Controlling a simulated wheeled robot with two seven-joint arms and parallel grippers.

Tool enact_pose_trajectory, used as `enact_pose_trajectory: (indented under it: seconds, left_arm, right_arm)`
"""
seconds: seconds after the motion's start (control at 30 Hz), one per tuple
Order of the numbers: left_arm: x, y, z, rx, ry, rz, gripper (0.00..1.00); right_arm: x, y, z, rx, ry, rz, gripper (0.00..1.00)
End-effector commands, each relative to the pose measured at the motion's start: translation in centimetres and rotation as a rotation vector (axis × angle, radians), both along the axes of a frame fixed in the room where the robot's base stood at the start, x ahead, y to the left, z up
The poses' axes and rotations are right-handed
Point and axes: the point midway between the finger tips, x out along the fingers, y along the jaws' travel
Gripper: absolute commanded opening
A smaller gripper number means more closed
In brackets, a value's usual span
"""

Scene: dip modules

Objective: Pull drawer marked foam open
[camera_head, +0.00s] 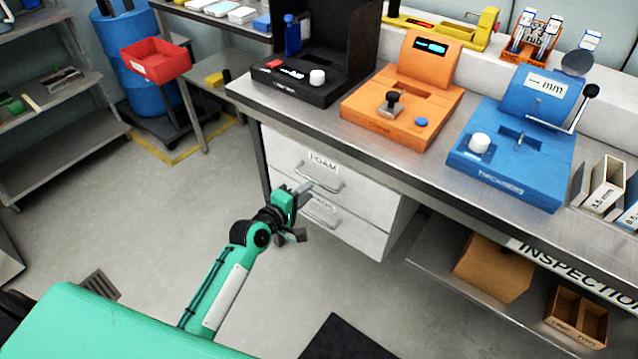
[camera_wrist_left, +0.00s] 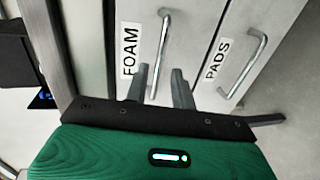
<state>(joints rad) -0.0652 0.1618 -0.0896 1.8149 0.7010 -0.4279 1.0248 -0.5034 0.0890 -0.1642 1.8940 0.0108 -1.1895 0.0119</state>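The drawer marked FOAM (camera_head: 287,156) is the upper white drawer under the bench, and its front looks flush with the cabinet. Its metal bar handle (camera_head: 322,186) sits below the label. In the left wrist view the FOAM drawer front (camera_wrist_left: 188,40) and its handle (camera_wrist_left: 163,45) show clearly. My left gripper (camera_head: 302,192) is in front of the handle. In the left wrist view its two fingers (camera_wrist_left: 158,88) are apart, with the near end of the handle appearing between them. Contact cannot be told. My right gripper is out of view.
The PADS drawer (camera_head: 352,228) with its own handle (camera_wrist_left: 246,68) lies just below. The bench top (camera_head: 335,128) holds black, orange and blue devices above. A lower shelf (camera_head: 440,272) with boxes is to the right. The floor (camera_head: 150,235) left of the drawers is clear.

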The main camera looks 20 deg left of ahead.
Motion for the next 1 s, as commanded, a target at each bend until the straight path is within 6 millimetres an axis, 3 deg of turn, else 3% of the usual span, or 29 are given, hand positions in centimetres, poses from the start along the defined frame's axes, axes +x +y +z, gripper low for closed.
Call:
enact_pose_trajectory:
  seconds: [0.1,0.3,0.77,0.9,1.0]
  left_arm:
    - [2.2,-0.8,-0.5,0.0,-0.001,0.0,0.25]
    - [4.7,-1.7,-1.1,0.0,0.0,0.0,0.25]
    - [5.8,-2.1,-1.3,0.001,0.001,0.0,0.25]
    - [5.8,-2.1,-1.3,0.001,0.001,0.0,0.02]
    - [5.8,-2.1,-1.3,0.001,0.001,0.0,0.0]
  right_arm:
    - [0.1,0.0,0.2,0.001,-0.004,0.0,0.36]
    - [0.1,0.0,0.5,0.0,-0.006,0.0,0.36]
    - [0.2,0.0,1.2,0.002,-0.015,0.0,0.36]
    - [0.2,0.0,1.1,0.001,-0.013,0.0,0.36]
    - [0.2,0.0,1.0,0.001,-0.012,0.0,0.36]
